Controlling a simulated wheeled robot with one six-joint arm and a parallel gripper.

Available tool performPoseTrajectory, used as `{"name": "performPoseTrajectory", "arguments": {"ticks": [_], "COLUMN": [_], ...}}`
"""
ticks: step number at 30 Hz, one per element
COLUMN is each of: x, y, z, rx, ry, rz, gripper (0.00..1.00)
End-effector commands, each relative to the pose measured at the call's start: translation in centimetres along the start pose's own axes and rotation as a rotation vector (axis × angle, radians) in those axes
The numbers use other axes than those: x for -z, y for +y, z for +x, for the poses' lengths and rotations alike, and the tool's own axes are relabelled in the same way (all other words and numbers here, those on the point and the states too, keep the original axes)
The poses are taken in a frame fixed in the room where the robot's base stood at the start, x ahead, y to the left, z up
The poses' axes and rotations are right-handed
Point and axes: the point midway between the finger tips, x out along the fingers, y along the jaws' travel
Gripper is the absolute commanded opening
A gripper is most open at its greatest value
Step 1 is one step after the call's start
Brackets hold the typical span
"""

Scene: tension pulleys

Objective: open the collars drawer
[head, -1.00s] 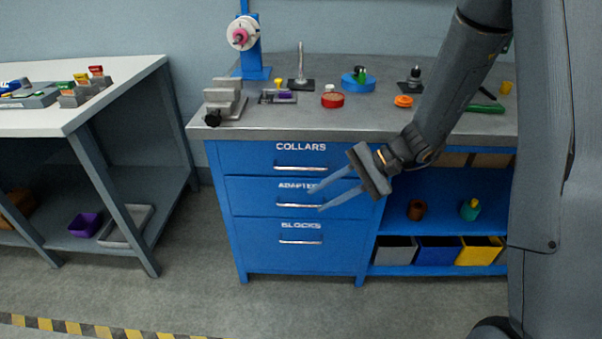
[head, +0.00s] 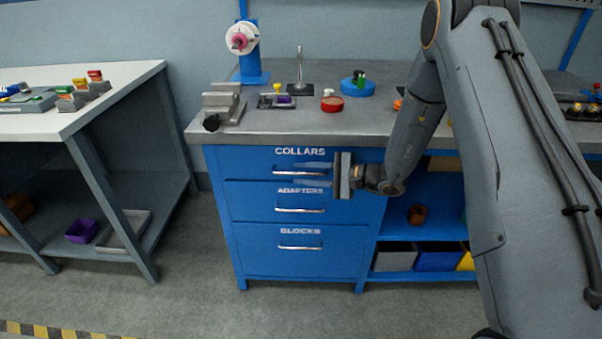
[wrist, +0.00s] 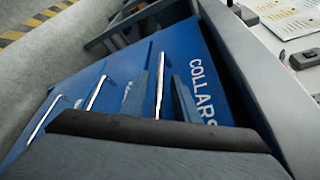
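The collars drawer (head: 242,160) is the top one of three blue drawers under the bench top, and it is shut. Its silver bar handle (head: 284,170) runs level below the white COLLARS label. My gripper (head: 298,174) is in front of this drawer, pointing left along its front in the head view. The fingers are parted, one above and one below the handle. In the wrist view the collars handle (wrist: 160,82) shows between the two fingers, with the label to its right. I cannot tell whether the fingers touch the drawer. Nothing is held.
The adapters drawer (head: 245,203) and blocks drawer (head: 255,255) below are shut. Open shelves with bins (head: 395,257) stand to their right. The bench top (head: 260,129) holds a vise, a spool stand and small parts. The floor in front is clear. A white table (head: 70,119) stands left.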

Motion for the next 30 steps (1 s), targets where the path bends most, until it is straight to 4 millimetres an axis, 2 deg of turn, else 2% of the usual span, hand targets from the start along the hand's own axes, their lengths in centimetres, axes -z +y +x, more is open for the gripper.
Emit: {"name": "performPoseTrajectory", "arguments": {"ticks": [4,12,13,18,30], "x": [-0.03,-0.01,-0.02,-0.02,-0.04], "y": [0.04,0.03,0.03,0.04,0.14], "z": [1.01,1.2,1.2,1.19,0.97], "rx": [0.0,0.0,0.0,0.0,0.0], "ry": [0.0,0.0,0.0,0.0,0.002], "rz": [0.001,0.001,0.001,0.001,0.002], "gripper": [0.28,0.28,0.26,0.0,0.0]}}
